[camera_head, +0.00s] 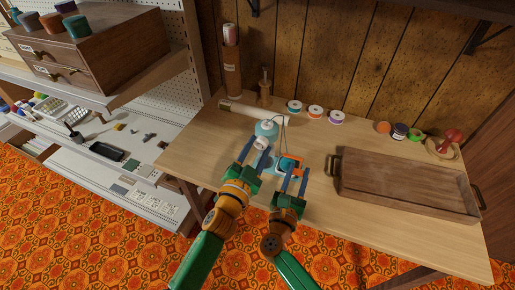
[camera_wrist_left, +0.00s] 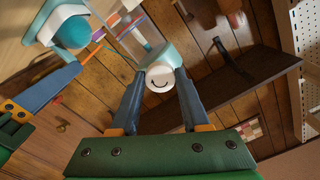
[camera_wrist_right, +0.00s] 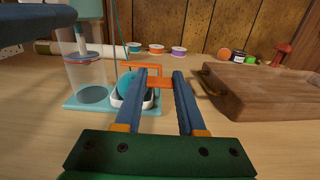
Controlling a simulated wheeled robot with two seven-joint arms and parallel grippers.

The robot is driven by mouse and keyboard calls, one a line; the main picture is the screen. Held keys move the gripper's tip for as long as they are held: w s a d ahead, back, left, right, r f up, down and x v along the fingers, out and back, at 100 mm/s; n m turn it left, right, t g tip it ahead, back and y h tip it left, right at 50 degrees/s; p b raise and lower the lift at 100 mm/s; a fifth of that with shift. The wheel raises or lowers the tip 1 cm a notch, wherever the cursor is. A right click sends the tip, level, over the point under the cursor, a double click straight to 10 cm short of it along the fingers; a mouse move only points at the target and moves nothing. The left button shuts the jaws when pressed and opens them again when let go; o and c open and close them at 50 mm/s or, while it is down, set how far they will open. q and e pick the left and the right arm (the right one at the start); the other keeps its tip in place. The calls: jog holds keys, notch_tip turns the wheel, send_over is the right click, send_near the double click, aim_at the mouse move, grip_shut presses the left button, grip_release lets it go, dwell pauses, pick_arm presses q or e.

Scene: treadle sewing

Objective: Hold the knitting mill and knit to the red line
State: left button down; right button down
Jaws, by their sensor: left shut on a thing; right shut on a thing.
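The knitting mill (camera_head: 267,129) stands on the table, with a teal top, a clear cylinder (camera_wrist_right: 88,80) and a pale teal base (camera_wrist_right: 90,105). A reddish-and-blue ring shows inside the cylinder; I cannot tell which part is the red line. My left gripper (camera_head: 256,155) is shut on the mill's upper part, at a white round end (camera_wrist_left: 160,78) seen between its fingers in the left wrist view. The fingers hide part of the handle.
A wooden tray (camera_head: 400,178) with dark handles lies right of the mill. Several yarn spools (camera_head: 315,111) line the back, with a red mushroom-shaped thing (camera_head: 452,136) at the back right. A pale roll (camera_head: 245,112) lies behind the mill. The front table edge is near my arms.

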pick_arm(q)
jog(key=shift+c, duration=1.9)
grip_release()
jog(key=v, duration=1.2)
